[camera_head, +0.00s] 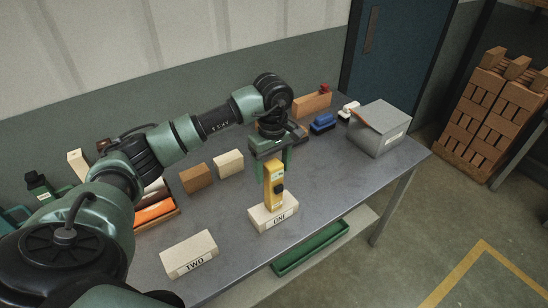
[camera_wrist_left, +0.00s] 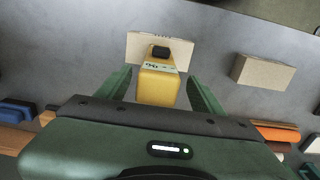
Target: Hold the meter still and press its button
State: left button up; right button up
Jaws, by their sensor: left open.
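The yellow meter (camera_head: 273,173) stands upright on a pale brick marked ONE (camera_head: 268,218) near the table's front edge. A round black button or knob (camera_head: 279,189) is on its side facing the head camera. The meter also shows in the left wrist view (camera_wrist_left: 158,88), with the dark knob at its far end and a small label. My left gripper (camera_head: 271,163) is open just behind and above the meter. In the left wrist view its green fingers (camera_wrist_left: 160,80) lie on either side of the meter, with gaps visible on both sides. My right gripper is out of view.
A brick marked TWO (camera_head: 188,255) lies to the left. A brown brick (camera_head: 196,178) and a pale brick (camera_head: 228,164) lie behind. A grey box (camera_head: 379,128) and a blue object (camera_head: 322,123) are at the right. A green tray (camera_head: 310,248) sits below the table edge.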

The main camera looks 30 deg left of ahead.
aim_at(273, 187)
pick_arm(q)
jog(key=f, duration=0.1)
jog(key=f+p, duration=0.1)
jog(key=f, duration=0.1)
jog(key=shift+w+f, duration=0.2)
jog(key=shift+f, duration=0.05)
jog(key=shift+s+f, duration=0.1)
jog(key=shift+f, duration=0.25)
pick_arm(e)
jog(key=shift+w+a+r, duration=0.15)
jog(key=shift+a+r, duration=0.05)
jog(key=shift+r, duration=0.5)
pick_arm(q)
grip_shut()
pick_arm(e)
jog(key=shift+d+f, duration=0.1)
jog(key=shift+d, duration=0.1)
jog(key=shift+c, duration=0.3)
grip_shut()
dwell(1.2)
